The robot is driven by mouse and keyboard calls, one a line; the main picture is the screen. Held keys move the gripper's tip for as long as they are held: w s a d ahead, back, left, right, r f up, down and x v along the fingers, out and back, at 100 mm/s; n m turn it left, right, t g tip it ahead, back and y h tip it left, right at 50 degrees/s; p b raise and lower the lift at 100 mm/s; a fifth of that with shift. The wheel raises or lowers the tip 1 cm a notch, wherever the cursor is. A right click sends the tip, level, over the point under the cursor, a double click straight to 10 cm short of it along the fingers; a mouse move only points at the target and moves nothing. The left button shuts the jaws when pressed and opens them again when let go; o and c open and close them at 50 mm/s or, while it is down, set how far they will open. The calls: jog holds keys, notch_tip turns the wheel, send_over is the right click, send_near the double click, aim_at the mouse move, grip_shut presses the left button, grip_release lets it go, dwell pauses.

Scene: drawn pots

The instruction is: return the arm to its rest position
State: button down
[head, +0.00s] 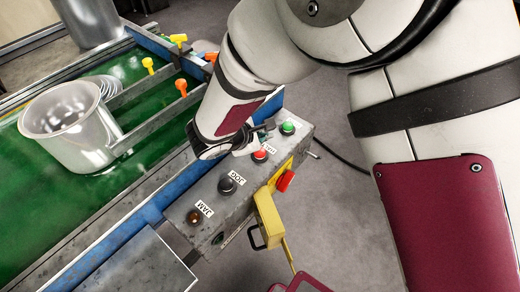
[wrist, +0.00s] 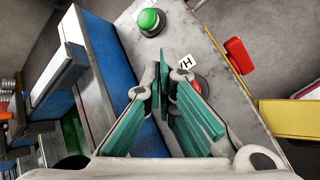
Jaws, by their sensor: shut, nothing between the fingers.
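My arm (head: 255,75) reaches down from the upper right in the head view, bent over the grey control panel (head: 217,207). My gripper (head: 256,138) is at the panel's far end, near the green button (head: 288,128) and the red button (head: 260,156), partly hidden behind my wrist. In the wrist view my gripper (wrist: 162,73) has its teal-padded fingers shut with nothing held. The fingertips lie over the panel between the green button (wrist: 151,21) and the partly hidden red button (wrist: 197,84). I cannot tell whether they touch the panel.
A metal pot (head: 72,128) stands on the green conveyor (head: 95,200) beside grey guide rails (head: 142,90). The panel carries black and brown buttons. A red block (head: 285,180) and a yellow box (head: 269,220) are on its right side. Grey floor (head: 335,215) lies open beyond.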

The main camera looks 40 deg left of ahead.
dwell(0.3)
jog(key=w+d+r+m+g+h, duration=0.15)
jog(key=w+d+r+m, duration=0.3)
jog(key=d+r, duration=0.5)
jog(key=w+d+r+m+h, duration=0.4)
jog(key=d+r, duration=0.3)
jog(key=d, duration=0.5)
jog(key=s+d+r+m+g, duration=0.15)
jog(key=d+r+m, duration=0.25)
jog(key=d, duration=0.4)
jog(key=s+d+r+m+g, duration=0.1)
jog(key=s+d+r+m, duration=0.25)
jog(key=d, duration=0.45)
jog(key=s+d+r+m+y, duration=0.2)
jog(key=s+d+m, duration=0.2)
jog(key=s, duration=0.3)
jog(key=s+d+r+m+y, duration=0.2)
jog(key=s+d+m+y, duration=0.1)
jog(key=s+d+m, duration=0.2)
jog(key=shift+s+d+m, duration=0.2)
jog(key=shift+s+m, duration=0.9)
jog(key=shift+s, duration=0.35)
